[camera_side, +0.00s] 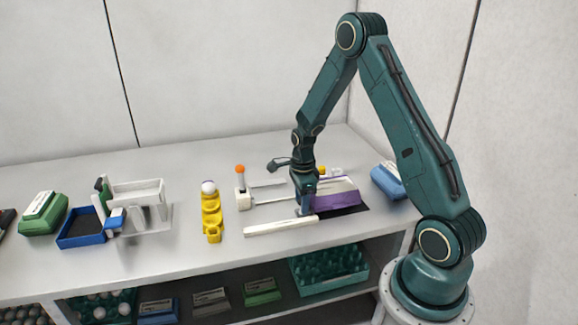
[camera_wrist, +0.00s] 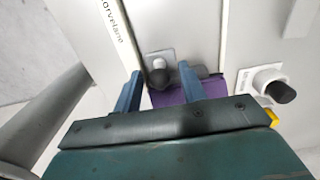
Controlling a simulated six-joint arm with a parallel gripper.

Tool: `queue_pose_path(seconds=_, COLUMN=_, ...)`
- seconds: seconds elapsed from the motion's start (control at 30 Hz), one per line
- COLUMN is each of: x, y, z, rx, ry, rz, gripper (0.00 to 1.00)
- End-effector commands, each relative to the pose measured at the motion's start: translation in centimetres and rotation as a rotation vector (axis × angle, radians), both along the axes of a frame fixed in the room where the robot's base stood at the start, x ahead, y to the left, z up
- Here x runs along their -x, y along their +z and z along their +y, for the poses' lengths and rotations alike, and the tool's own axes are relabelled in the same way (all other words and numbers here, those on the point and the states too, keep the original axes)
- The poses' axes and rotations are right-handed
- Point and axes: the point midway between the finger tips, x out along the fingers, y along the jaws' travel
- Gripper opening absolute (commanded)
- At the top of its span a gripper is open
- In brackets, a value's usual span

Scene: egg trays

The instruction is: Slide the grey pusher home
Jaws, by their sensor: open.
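A purple carton (camera_wrist: 166,98) shows between the fingers. In the side view my gripper (camera_side: 304,205) is low over the rails, left of the purple carton (camera_side: 345,199). There the arm hides most of the pusher.
A pale rail (camera_side: 280,226) runs along the front of the work. A post with an orange knob (camera_side: 240,170) stands left, beside a yellow holder (camera_side: 211,222) with a white egg. A blue box (camera_side: 388,181) is at right. A white frame (camera_side: 137,190) stands farther left.

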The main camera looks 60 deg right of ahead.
Motion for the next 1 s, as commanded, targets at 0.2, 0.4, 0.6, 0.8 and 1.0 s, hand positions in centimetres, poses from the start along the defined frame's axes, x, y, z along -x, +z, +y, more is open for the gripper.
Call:
queue_pose_path(seconds=0.2, x=0.03, y=-0.43, z=0.03, rx=-0.001, ry=0.000, rz=0.001, gripper=0.41)
queue_pose_path(seconds=0.4, x=0.03, y=-0.77, z=0.04, rx=-0.001, ry=0.000, rz=0.001, gripper=0.41)
queue_pose_path(seconds=0.6, x=0.03, y=-0.82, z=0.03, rx=-0.001, ry=0.000, rz=0.001, gripper=0.41)
queue_pose_path(seconds=0.8, x=0.03, y=-0.81, z=0.03, rx=-0.001, ry=0.000, rz=0.001, gripper=0.21)
queue_pose_path(seconds=1.0, x=0.02, y=-0.80, z=0.04, rx=-0.001, ry=0.000, rz=0.001, gripper=0.04)
